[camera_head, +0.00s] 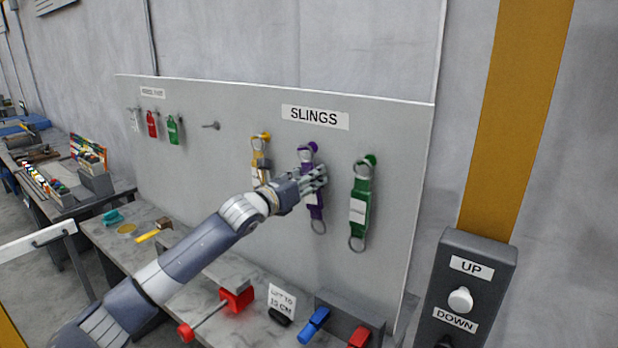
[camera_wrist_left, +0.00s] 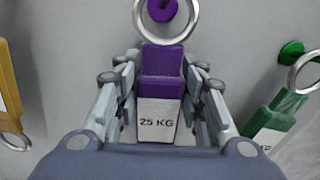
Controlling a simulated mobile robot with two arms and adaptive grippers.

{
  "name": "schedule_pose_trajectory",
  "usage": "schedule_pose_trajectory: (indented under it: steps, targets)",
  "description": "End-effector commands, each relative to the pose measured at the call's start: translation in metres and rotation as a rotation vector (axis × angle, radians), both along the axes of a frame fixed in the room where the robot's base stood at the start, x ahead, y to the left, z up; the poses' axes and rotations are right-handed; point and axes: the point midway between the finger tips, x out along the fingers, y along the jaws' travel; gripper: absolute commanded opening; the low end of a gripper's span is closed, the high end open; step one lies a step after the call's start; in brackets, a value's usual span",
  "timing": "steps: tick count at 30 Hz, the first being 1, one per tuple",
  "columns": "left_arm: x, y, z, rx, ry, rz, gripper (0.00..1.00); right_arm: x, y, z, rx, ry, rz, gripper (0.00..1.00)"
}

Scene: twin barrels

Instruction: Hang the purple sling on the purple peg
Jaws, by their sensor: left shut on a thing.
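The purple sling (camera_head: 317,212) hangs against the grey board under the SLINGS sign. In the left wrist view its strap (camera_wrist_left: 160,90) has a white "25 KG" label and a metal top ring. The purple peg (camera_head: 313,146) shows inside that ring in the left wrist view (camera_wrist_left: 161,10); whether the ring rests on it, I cannot tell. My left gripper (camera_head: 319,176) is shut on the sling just below the ring, with fingers on both sides of the strap. It hides the sling's middle in the head view. My right gripper is not in view.
A yellow sling (camera_head: 260,165) hangs close on the left and a green sling (camera_head: 360,205) close on the right. An empty peg (camera_head: 211,125) is further left. The bench below holds a red-ended bar (camera_head: 235,297) and other items.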

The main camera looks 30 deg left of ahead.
Motion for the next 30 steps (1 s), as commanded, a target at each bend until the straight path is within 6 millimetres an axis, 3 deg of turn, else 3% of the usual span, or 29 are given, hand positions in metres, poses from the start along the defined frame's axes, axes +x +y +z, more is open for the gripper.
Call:
schedule_pose_trajectory:
  steps: [3,4,7,23,30]
  targets:
    - [0.0,0.0,0.002,0.0,-0.003,0.0,0.04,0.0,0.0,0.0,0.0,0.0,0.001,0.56]
    - [0.0,0.0,0.002,0.0,-0.003,0.0,0.39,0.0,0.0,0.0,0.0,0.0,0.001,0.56]
    - [0.0,0.0,0.002,0.0,-0.003,0.0,0.61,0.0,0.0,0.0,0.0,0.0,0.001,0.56]
    - [0.0,0.0,-0.001,-0.001,0.001,0.0,0.61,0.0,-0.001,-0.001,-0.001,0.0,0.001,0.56]
    - [-0.013,0.0,0.002,-0.001,-0.001,-0.002,0.61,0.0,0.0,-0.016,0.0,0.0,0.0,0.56]
